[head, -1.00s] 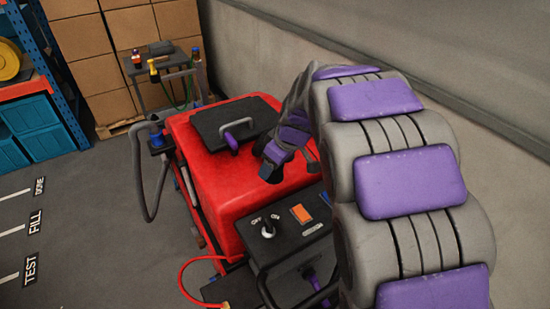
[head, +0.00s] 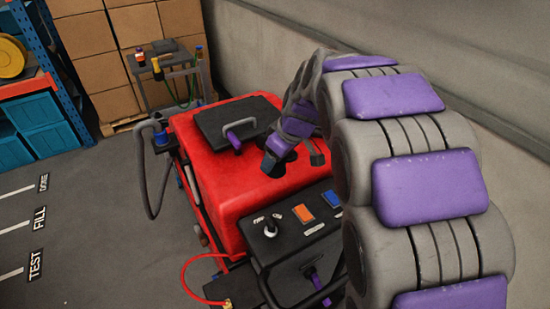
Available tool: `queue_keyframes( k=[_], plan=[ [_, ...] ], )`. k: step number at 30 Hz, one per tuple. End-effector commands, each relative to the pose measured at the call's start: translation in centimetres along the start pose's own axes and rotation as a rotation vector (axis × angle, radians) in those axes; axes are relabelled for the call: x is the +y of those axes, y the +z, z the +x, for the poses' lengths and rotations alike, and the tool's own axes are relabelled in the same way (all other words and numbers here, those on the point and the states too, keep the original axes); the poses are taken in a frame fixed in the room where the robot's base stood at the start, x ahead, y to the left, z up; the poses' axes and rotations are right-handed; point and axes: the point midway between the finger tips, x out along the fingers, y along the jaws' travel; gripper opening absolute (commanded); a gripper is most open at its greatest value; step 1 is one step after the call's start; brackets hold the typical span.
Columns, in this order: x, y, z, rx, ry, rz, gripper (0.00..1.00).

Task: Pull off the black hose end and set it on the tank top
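A dark grey hose (head: 143,185) hangs in a loop at the left side of the red tank (head: 215,185). Its upper end meets a blue and black fitting (head: 160,134) at the tank's back left corner; I cannot tell how it is seated. The tank top carries a black lid (head: 238,118) with a grey and purple handle (head: 238,134). My gripper (head: 290,163) is over the right part of the tank top, right of the lid and well away from the hose.
A black control panel (head: 290,225) with a knob and orange and blue switches stands in front. A red thin hose (head: 190,275) curves at the front left. Behind are a cart (head: 168,80) and stacked boxes (head: 85,45). A wall borders the right.

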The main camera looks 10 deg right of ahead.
Motion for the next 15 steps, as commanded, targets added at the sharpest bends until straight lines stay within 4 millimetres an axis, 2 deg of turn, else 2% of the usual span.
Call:
queue_keyframes(
  k=[15],
  plan=[
    [-0.9,-2.8,1.1,0.001,0.0,-0.001,0.21]
  ],
)
